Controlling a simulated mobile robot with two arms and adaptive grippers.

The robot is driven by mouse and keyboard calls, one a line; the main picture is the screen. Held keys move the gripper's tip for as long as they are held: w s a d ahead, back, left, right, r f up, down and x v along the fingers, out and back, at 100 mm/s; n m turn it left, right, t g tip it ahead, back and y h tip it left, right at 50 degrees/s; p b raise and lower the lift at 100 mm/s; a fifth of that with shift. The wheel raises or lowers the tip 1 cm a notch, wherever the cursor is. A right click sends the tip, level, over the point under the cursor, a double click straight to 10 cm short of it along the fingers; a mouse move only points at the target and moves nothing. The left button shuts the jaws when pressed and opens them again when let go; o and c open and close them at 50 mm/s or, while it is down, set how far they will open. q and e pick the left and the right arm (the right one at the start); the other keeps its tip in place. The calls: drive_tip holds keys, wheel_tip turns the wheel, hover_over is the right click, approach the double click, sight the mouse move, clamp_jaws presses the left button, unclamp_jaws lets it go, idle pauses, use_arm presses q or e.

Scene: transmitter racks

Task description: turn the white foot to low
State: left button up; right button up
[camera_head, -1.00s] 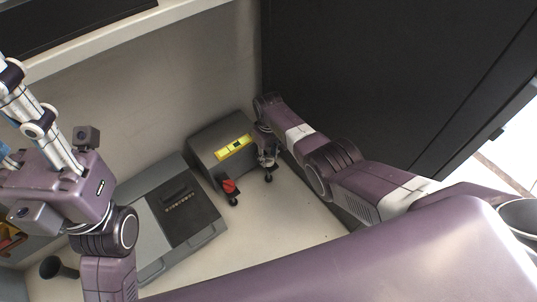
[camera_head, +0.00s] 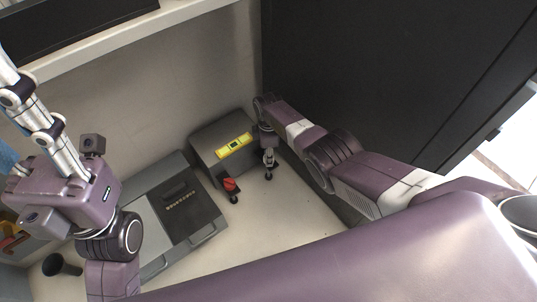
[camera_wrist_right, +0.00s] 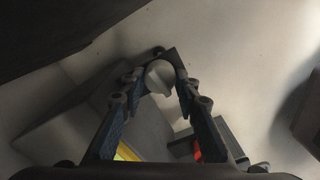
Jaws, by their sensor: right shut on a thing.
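The white foot (camera_head: 268,158) is on a small black-tipped stem at the right front corner of the grey box (camera_head: 207,138). In the right wrist view the white foot (camera_wrist_right: 158,77) sits between the fingertips. My right gripper (camera_wrist_right: 156,72) is shut on it; its fingers partly hide it. In the head view my right gripper (camera_head: 267,144) reaches down to it from above. A red foot (camera_head: 230,184) is at the box's nearer corner. My left gripper (camera_head: 35,115) is raised at the left, with its fingertips outside or near the picture edge, holding nothing that I can see.
A yellow level (camera_head: 235,145) lies on the grey box. A grey case with a dark panel (camera_head: 180,208) is left of it. A black cabinet wall (camera_head: 390,80) stands close to my right arm. A dark cup (camera_head: 60,265) is at lower left. Pale surface in front is clear.

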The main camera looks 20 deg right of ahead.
drive_tip(key=n, duration=0.3)
drive_tip(key=shift+n, duration=0.4)
drive_tip(key=n, duration=0.4)
drive_tip(key=shift+n, duration=0.3)
drive_tip(key=n, duration=0.4)
drive_tip(key=shift+s+n+b, duration=0.1)
drive_tip(key=shift+n+b, duration=0.35)
drive_tip(key=shift+n, duration=1.65)
drive_tip(key=o, duration=1.2)
drive_tip(key=shift+c, duration=0.2)
